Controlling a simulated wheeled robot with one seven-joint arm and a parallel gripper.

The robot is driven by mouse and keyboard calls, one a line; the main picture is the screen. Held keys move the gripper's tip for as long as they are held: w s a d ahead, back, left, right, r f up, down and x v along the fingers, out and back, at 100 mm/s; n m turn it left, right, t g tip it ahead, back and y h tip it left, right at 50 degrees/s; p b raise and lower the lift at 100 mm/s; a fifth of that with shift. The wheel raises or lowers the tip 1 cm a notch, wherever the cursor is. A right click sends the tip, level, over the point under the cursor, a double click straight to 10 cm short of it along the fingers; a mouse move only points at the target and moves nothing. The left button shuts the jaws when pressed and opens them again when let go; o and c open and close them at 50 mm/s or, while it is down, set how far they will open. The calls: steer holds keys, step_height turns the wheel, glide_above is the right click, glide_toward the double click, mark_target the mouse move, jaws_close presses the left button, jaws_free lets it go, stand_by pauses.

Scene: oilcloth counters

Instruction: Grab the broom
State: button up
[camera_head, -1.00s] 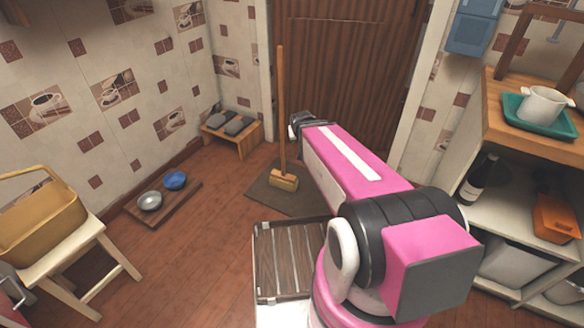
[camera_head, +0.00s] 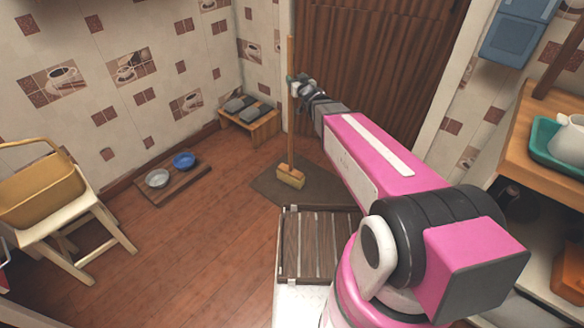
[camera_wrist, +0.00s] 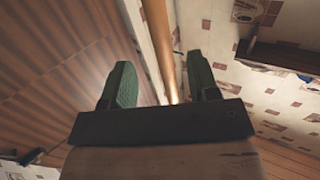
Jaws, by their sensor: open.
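The broom (camera_head: 291,135) stands upright on a dark mat near the door, with a long wooden handle and a yellowish head at the floor. My gripper (camera_head: 292,83) is at the upper part of the handle in the head view. In the wrist view the handle (camera_wrist: 164,45) runs between the two green fingers of my gripper (camera_wrist: 160,85), nearer the right finger. The fingers are apart. I cannot tell whether either one touches the handle.
A brown door (camera_head: 372,60) is behind the broom. A small bench with grey slippers (camera_head: 250,127) stands left of it. Two bowls (camera_head: 157,178) sit on a board on the floor. A basket (camera_head: 40,190) on a stool is at left, and shelves (camera_head: 540,195) are at right.

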mark_target(291, 73)
steer(key=x, duration=0.8)
steer(key=shift+w+a+r, duration=0.1)
steer(key=shift+w+a, duration=0.05)
steer(key=shift+w, duration=0.05)
jaws_close()
